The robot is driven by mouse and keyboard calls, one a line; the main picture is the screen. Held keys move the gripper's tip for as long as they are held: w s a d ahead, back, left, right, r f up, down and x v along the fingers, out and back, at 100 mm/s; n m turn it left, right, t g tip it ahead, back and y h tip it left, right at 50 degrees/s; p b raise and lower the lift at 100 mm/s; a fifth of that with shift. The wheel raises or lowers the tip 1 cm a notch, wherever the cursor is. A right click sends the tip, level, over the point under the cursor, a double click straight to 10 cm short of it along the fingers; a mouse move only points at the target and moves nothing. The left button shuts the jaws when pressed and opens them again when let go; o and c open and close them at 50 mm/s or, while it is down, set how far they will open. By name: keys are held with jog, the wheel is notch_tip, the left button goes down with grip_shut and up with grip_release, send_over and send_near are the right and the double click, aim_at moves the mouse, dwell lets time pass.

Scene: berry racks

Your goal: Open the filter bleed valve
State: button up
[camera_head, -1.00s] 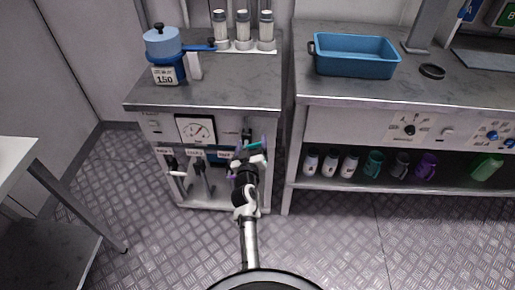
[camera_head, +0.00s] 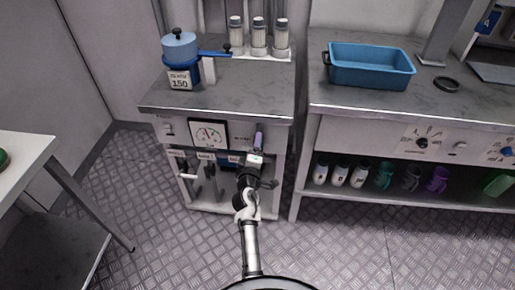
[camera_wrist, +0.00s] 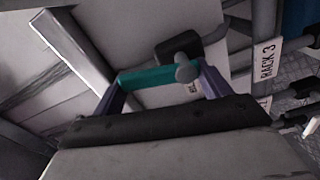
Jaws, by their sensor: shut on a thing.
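My gripper is shut on this valve handle. In the head view the gripper hides the handle, so its angle cannot be told.
Rack handles (camera_head: 210,180) hang below the gauge, near my gripper; a RACK 3 tag (camera_wrist: 268,61) shows at right in the wrist view. A blue pan (camera_head: 180,48) and vials stand on the cabinet. A bench with a blue tray (camera_head: 370,78) is at right. Floor is free.

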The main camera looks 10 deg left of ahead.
jog(key=shift+a+n, duration=0.3)
jog(key=shift+n, duration=0.9)
jog(key=o, duration=1.4)
jog(key=shift+f, duration=0.1)
